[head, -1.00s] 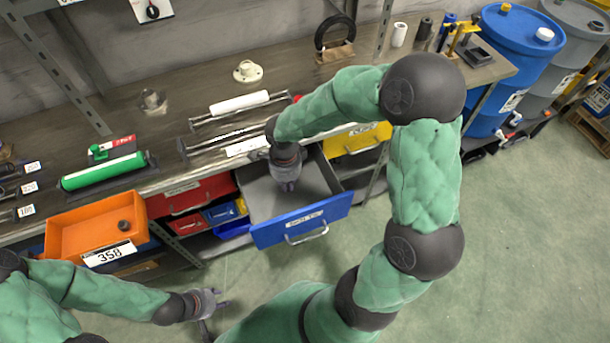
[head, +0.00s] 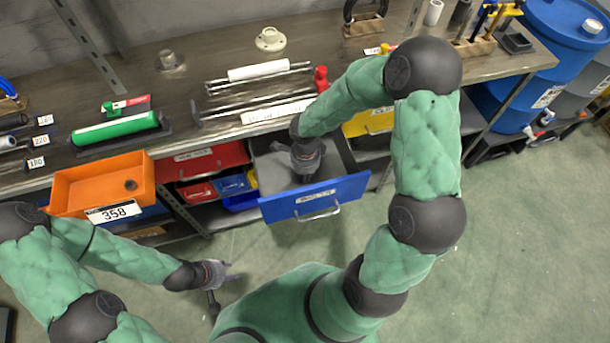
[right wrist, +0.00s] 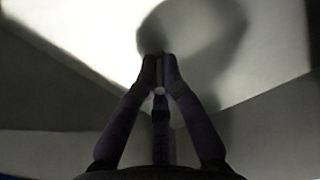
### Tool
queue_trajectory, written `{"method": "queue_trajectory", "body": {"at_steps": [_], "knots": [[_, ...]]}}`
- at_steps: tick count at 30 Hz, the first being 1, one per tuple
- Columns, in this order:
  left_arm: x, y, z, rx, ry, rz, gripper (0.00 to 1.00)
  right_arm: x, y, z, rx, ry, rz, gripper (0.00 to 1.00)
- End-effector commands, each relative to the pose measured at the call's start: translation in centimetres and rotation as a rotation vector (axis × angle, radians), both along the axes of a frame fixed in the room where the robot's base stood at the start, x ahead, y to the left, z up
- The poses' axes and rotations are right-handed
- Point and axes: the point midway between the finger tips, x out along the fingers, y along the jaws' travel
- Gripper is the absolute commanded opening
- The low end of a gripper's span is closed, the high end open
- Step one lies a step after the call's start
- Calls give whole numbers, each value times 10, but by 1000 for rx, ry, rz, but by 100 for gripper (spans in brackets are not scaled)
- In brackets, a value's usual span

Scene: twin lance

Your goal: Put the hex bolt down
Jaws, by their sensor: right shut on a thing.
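The hex bolt (right wrist: 160,91) shows in the right wrist view as a slim piece with a pale round end between my right fingers; most of it is hidden. My right gripper (right wrist: 161,66) is shut on it. In the head view my right gripper (head: 306,174) points down inside the open blue-fronted drawer (head: 314,199), over its grey floor. The bolt cannot be made out there, and I cannot tell whether it touches the drawer floor. My left gripper (head: 222,287) is open and empty, low in front of the bench.
An orange bin (head: 75,190) marked 358, with a small dark part (head: 130,185) in it, is at the left. Red (head: 205,160) and yellow (head: 370,122) drawers flank the open one. The bench top (head: 215,60) carries a green roller (head: 115,129) and a white roller (head: 258,71).

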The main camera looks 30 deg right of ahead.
Motion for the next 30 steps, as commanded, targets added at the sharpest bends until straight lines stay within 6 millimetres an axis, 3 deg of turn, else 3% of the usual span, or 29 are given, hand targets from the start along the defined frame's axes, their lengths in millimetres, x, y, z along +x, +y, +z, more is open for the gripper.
{"method": "queue_trajectory", "body": {"at_steps": [11, 12, 14, 26, 30], "knots": [[0, 0, -5, 0, 0, 0, 40, 1, 0, -2, 0, -1, 0, 0], [0, 0, -4, 0, 0, 0, 40, 0, 0, -1, 0, -1, 1, 20], [0, 0, -3, 0, 0, 0, 40, 0, 0, -1, 0, -1, 0, 32], [0, 0, 0, 0, 0, 0, 40, 0, 0, 1, 0, -1, 0, 32], [0, 0, 9, 0, 0, 0, 40, 1, 0, 17, -2, -4, 0, 32]]}}
